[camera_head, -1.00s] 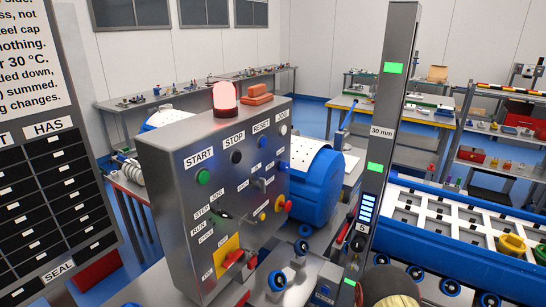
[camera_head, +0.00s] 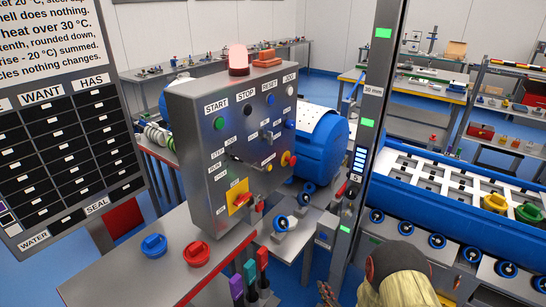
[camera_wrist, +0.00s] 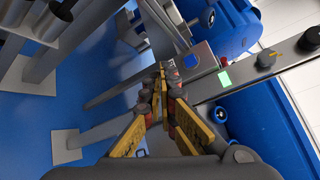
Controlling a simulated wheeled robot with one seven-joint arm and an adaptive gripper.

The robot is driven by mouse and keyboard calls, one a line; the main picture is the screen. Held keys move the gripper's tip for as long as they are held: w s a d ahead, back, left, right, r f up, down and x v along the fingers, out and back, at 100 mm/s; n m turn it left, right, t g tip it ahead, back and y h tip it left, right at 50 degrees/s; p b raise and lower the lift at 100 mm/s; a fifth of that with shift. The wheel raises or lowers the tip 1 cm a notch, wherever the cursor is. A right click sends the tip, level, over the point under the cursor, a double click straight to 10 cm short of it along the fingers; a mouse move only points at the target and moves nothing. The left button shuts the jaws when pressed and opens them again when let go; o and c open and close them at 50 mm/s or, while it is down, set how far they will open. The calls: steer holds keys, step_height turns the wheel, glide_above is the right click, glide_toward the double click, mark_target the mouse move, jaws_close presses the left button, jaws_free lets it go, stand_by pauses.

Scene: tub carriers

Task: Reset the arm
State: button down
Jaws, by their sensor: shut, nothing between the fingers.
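My gripper (camera_wrist: 160,98) shows in the wrist view, its yellow fingers close together with dark red-grey tips and nothing between them. The tips lie in front of grey metal frame parts above the blue floor; I cannot tell the gap to them. In the head view, a dark rounded part with a yellowish body at the bottom right may be my arm; the fingers are not clear there.
A grey control box (camera_head: 212,150) with buttons and a red lamp (camera_head: 238,60) stands mid-view. A steel post (camera_head: 377,120) stands right of it, before a blue conveyor (camera_head: 400,205). Blue and red caps (camera_head: 196,253) lie on the front table. A label board (camera_head: 70,130) stands left.

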steer(key=s+d+f+n+g+h, duration=0.2)
steer(key=s+f+n+g, duration=0.5)
steer(key=f, duration=0.5)
steer(key=s+d+r+n+g, duration=0.2)
steer(key=s+n+g, duration=0.2)
steer(key=n, duration=0.1)
steer(key=s+a+r+n, duration=0.1)
steer(key=s+r+n, duration=0.2)
steer(key=r, duration=1.2)
steer(key=s+a+r+n, duration=0.1)
steer(key=s+r+n, duration=0.2)
steer(key=s+r, duration=0.5)
steer(key=s+r+n, duration=0.4)
steer(key=s+r, duration=0.2)
steer(key=r, duration=1.8)
steer(key=shift+a+t+h, duration=0.3)
steer(key=shift+a+h, duration=0.1)
